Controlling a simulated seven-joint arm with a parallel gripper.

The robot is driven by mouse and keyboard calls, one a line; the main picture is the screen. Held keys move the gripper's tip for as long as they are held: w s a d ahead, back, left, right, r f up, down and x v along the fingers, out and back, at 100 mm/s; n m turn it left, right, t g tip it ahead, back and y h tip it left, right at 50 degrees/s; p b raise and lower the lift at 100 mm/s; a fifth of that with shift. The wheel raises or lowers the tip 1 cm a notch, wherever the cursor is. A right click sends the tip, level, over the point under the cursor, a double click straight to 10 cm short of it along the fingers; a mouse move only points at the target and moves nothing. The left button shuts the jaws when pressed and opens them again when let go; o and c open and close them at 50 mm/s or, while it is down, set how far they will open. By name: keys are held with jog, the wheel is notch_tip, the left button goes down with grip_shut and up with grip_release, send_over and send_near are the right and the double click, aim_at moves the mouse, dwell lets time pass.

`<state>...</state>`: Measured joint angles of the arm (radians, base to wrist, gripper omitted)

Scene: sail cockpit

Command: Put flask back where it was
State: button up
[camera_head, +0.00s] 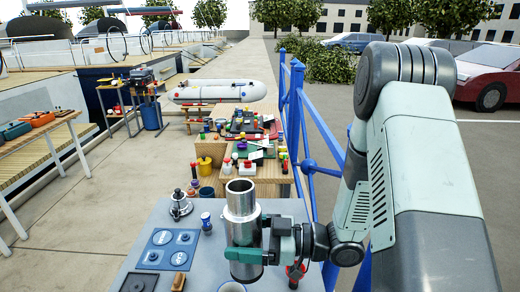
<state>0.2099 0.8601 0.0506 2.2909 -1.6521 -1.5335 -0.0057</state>
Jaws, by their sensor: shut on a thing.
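The flask (242,198) is a tall, shiny steel cylinder with an open-looking top. It stands upright in the middle front of the head view. My gripper (244,243) comes in from the right and is shut on the flask's lower half. The flask's base is partly behind the gripper, and I cannot tell whether it touches the surface below.
The grey table (207,262) carries a blue panel (167,249) with round fittings, a metal stand (180,207), a small blue item (206,222) and a pale cup (231,287). A wooden bench with many small objects stands behind. A blue railing (296,110) runs along the right.

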jog(key=w+d+r+m+t+h, duration=0.4)
jog(key=w+r+m+t+h, duration=0.3)
jog(key=w+t, duration=0.5)
jog(key=w+d+r+m+t+h, duration=0.35)
jog(key=d+r+m+h, duration=0.35)
jog(key=d+m+h, duration=0.35)
jog(key=w+a+f+n+g+y, duration=0.1)
jog(key=a+f+n+y, duration=0.5)
jog(key=a+f, duration=1.1)
notch_tip(320, 180, down, 3)
jog(key=shift+w+a+r+y, duration=0.15)
jog(key=shift+w+a+y, duration=0.25)
jog(key=shift+y, duration=0.55)
jog(key=shift+d, duration=0.1)
notch_tip(320, 180, down, 10)
jog(key=shift+r, duration=0.2)
